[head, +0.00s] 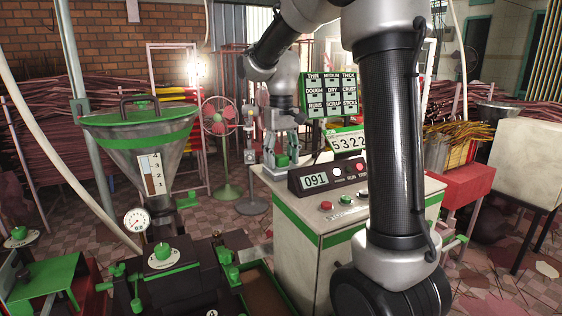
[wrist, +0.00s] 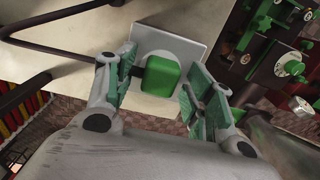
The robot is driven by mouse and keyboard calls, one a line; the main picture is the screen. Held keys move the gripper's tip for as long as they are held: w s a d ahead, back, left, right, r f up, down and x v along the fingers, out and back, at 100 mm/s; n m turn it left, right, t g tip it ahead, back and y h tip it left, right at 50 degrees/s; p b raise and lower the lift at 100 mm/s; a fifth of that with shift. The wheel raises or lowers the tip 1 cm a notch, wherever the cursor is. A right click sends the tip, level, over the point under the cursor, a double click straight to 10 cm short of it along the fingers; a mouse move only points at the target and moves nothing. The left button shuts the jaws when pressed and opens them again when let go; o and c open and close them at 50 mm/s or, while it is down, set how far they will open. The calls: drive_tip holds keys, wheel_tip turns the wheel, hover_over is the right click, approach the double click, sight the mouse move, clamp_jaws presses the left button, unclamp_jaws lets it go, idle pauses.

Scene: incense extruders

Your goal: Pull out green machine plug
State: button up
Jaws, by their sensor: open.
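The green plug (wrist: 161,76) is a rounded green block in the wrist view. It sits on a round white base on a pale square plate (wrist: 190,47) fixed to a cream surface. My gripper (wrist: 158,74) is open, with one green-padded finger on each side of the plug. A gap shows on the right; on the left the finger is very close, and I cannot tell whether it touches. In the head view my gripper (head: 276,145) is small, at the back left corner of the cream machine cabinet (head: 300,252), with a green bit between its fingers.
The cabinet carries a display box (head: 328,177) with buttons and a label board (head: 328,95). A steel hopper (head: 140,145) and dark green-trimmed machines stand at left. A fan (head: 220,120) is behind. A red stand (head: 465,185) is at right. A dark bar crosses the wrist view's upper left.

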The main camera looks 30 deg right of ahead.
sight(281, 156)
idle(0.8)
clamp_jaws()
drive_tip(key=shift+r, duration=3.05)
